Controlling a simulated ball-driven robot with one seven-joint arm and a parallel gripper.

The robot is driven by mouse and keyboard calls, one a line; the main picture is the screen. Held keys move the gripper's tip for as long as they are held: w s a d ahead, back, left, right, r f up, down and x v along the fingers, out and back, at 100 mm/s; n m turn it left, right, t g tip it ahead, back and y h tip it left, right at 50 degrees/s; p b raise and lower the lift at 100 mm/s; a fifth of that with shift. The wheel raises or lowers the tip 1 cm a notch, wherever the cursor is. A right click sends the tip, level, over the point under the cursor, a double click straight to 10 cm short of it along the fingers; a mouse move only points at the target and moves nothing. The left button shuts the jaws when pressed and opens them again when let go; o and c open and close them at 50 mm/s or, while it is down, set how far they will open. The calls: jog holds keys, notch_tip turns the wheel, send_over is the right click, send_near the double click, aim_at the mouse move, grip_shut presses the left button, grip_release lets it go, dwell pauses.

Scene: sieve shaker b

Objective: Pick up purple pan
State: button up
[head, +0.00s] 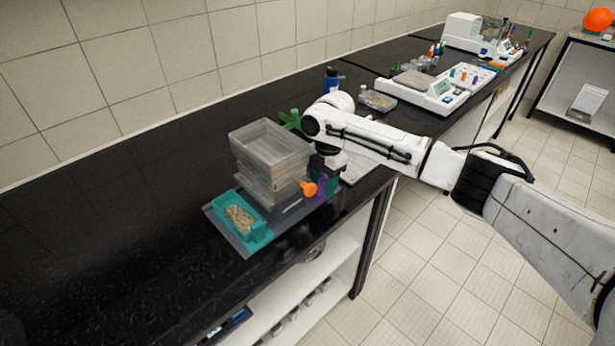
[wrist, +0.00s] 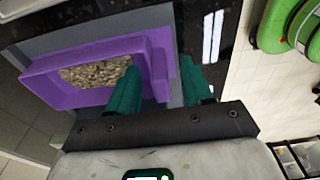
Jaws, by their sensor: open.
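The purple pan (wrist: 90,88) shows large in the wrist view, with tan grainy material inside. In the head view only a small purple part of it (head: 321,186) shows beside my gripper (head: 327,176); the rest is hidden by the arm and nearby things. In the wrist view my gripper (wrist: 158,68) is open. One teal finger reaches over the inside of the pan and the other is outside, past its right wall. The right wall and its end tab lie between the fingers. I cannot tell whether either finger touches it.
Clear stacked boxes (head: 268,150), a teal pan of grains (head: 254,233) and an orange knob (head: 308,189) crowd the grey tray (head: 222,223). A blue bottle (head: 332,80) stands behind my arm. The black bench (head: 110,230) is bare at left.

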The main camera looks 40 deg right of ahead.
jog(key=shift+f, duration=0.25)
jog(key=shift+c, duration=0.4)
grip_shut()
